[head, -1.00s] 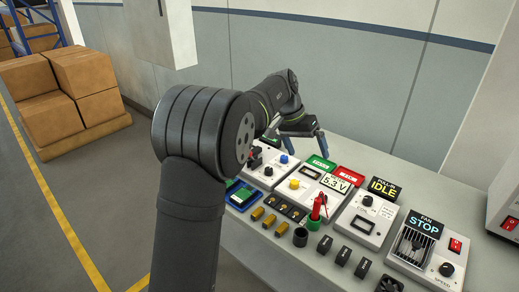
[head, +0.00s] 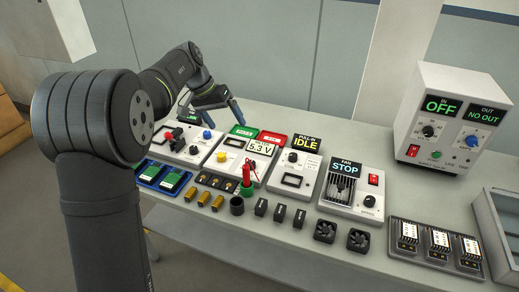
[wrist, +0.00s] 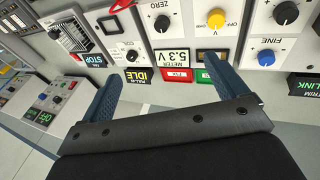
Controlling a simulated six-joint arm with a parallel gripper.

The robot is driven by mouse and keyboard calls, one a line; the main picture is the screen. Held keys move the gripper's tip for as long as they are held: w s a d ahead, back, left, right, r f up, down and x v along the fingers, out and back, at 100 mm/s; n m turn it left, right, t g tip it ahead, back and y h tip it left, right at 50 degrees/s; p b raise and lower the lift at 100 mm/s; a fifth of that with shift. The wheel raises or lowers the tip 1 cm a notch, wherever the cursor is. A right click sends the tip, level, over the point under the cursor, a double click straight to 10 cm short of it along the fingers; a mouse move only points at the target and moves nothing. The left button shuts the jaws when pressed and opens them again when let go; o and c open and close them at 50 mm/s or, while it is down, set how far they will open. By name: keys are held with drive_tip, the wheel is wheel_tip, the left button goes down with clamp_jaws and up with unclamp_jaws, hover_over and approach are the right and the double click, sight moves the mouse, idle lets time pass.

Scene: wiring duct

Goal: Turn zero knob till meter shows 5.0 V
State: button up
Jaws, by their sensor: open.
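The ZERO knob (wrist: 162,23) is black on a white meter unit, at the top middle of the wrist view. I cannot make it out in the head view. The meter display reads 5.3 V in the wrist view (wrist: 168,57) and in the head view (head: 262,147). A yellow knob (wrist: 216,19) marked V sits beside the ZERO knob. My gripper (wrist: 160,68) is open and empty. Its two blue fingers stand apart with the display between them in the picture, and the ZERO knob lies beyond them. In the head view my gripper (head: 218,104) hovers over the back of the bench.
A red-handled tool (head: 246,180) stands in a green holder in front of the meter. An IDLE unit (head: 296,167) and a fan unit (head: 350,191) stand to its right. Brass cylinders and black blocks line the front. The bench's far right holds a power supply (head: 433,130).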

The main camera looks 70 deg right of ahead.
sight(251, 163)
drive_tip(key=s, duration=0.1)
drive_tip(key=s+d+m+t, duration=0.1)
drive_tip(key=shift+s+f+y, duration=0.2)
drive_tip(key=shift+s+y, duration=0.1)
drive_tip(key=shift+y, duration=0.1)
drive_tip(key=c, duration=0.7)
drive_tip(key=s+m+t, duration=0.1)
drive_tip(key=s+d+m+t, duration=0.1)
drive_tip(key=s, duration=0.1)
drive_tip(key=s+d+m+t+y, duration=0.1)
drive_tip(key=s, duration=0.1)
drive_tip(key=shift+d+r+t, duration=0.1)
drive_tip(key=shift+t, duration=0.2)
drive_tip(key=shift+c, duration=0.3)
drive_tip(key=f, duration=1.7)
drive_tip(key=shift+w+d+f, duration=0.15)
drive_tip(key=shift+w+d, duration=0.05)
drive_tip(key=shift+w, duration=0.2)
drive_tip(key=shift+c, duration=0.4)
drive_tip(key=c, duration=0.9)
